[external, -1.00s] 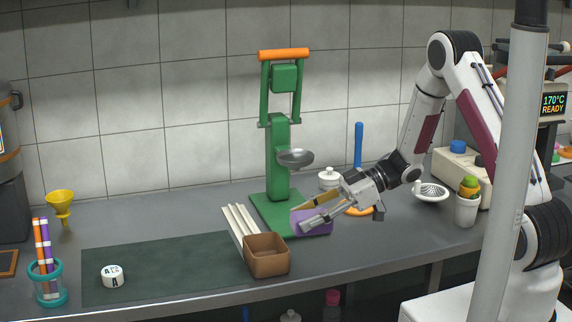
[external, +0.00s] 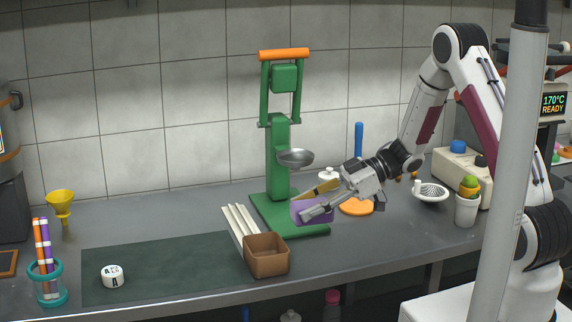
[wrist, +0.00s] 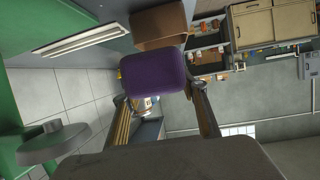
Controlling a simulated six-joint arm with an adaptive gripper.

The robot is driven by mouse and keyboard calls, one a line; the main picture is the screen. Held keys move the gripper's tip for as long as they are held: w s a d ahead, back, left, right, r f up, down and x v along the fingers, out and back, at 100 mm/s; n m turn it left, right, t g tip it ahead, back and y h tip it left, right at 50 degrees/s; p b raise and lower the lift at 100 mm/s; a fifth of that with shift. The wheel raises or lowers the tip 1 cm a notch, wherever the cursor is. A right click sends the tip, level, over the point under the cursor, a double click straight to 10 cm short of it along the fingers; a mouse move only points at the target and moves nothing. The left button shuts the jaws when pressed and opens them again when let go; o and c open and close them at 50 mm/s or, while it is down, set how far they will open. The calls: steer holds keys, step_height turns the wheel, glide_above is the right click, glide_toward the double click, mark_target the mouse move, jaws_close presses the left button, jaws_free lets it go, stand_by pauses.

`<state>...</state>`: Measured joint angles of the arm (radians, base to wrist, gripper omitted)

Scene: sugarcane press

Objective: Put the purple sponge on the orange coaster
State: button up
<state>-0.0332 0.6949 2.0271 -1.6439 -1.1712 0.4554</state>
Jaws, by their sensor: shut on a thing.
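The purple sponge (external: 312,210) is between the fingers of my gripper (external: 318,203), which is shut on it. It appears lifted, in front of the green press base. In the wrist view the purple sponge (wrist: 153,74) sits between the two fingertips of my gripper (wrist: 160,92). The orange coaster (external: 357,207) lies flat on the counter, to the right of the sponge and behind my gripper, which hides part of it.

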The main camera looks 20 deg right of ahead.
steer(key=shift+d, duration=0.1)
steer(key=w+d+m+t+h, duration=0.2)
steer(key=w+d+m+t, duration=0.35)
steer(key=w+d, duration=0.95)
steer(key=r+m+t+h, duration=0.1)
steer(key=m+t+h, duration=0.1)
steer(key=m+t, duration=0.1)
glide_above(354, 204)
steer(key=shift+r, duration=0.2)
steer(key=shift+f, duration=0.1)
steer(key=shift+f, duration=3.05)
steer(key=shift+f, duration=0.1)
steer(key=shift+f, duration=1.8)
steer(key=shift+f, duration=0.1)
